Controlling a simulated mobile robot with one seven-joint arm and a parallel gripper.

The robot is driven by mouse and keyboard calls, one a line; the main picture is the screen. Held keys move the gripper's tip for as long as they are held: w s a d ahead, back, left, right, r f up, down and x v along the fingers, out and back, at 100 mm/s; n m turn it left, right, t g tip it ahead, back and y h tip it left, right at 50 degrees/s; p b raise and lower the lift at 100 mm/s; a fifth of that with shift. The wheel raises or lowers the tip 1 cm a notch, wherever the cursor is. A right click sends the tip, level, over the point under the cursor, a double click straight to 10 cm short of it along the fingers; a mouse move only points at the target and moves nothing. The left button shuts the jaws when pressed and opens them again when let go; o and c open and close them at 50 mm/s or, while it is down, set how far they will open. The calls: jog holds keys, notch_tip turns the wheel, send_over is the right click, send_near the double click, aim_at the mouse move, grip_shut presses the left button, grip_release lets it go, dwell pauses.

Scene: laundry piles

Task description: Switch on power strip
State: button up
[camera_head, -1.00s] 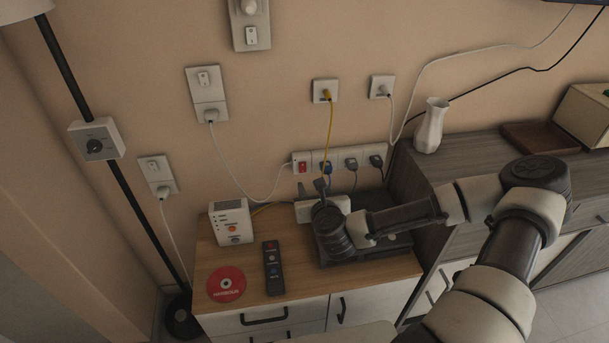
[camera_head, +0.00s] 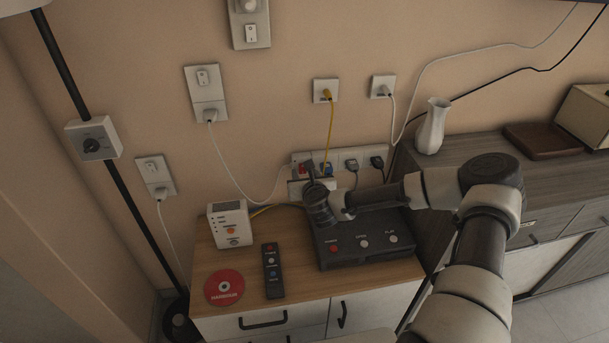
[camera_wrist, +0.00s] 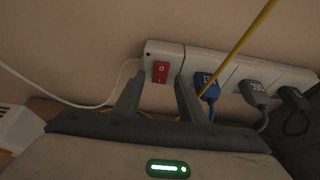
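The white power strip (camera_head: 342,156) is fixed low on the wall above the cabinet, with plugs in it. In the wrist view the strip (camera_wrist: 227,62) runs across the top, with a red rocker switch (camera_wrist: 160,72) at its left end. My gripper (camera_wrist: 158,80) is open and empty, its two fingers apart on either side of the switch's lower part in the picture. I cannot tell whether they touch the strip. In the head view my gripper (camera_head: 311,168) is just in front of the strip's left part and partly hides it.
Below are a dark box with buttons (camera_head: 340,248), a black remote (camera_head: 272,270), a red disc (camera_head: 225,287) and a white device (camera_head: 230,224). A yellow cable (camera_head: 331,125) and white cable (camera_head: 232,168) hang near the strip. A white vase (camera_head: 431,127) stands right.

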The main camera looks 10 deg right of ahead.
grip_shut()
jog(key=f+b, duration=0.1)
jog(key=b, duration=0.2)
jog(key=shift+f+t+b, duration=0.2)
jog(key=shift+t+b, duration=0.15)
jog(key=shift+t, duration=0.05)
jog(key=t+b, duration=0.1)
jog(key=b, duration=0.2)
jog(key=shift+f, duration=0.1)
jog(key=shift+r+t+b, duration=0.2)
jog(key=shift+t+b, duration=0.3)
jog(key=shift+b, duration=0.05)
jog(key=shift+r, duration=0.2)
grip_release()
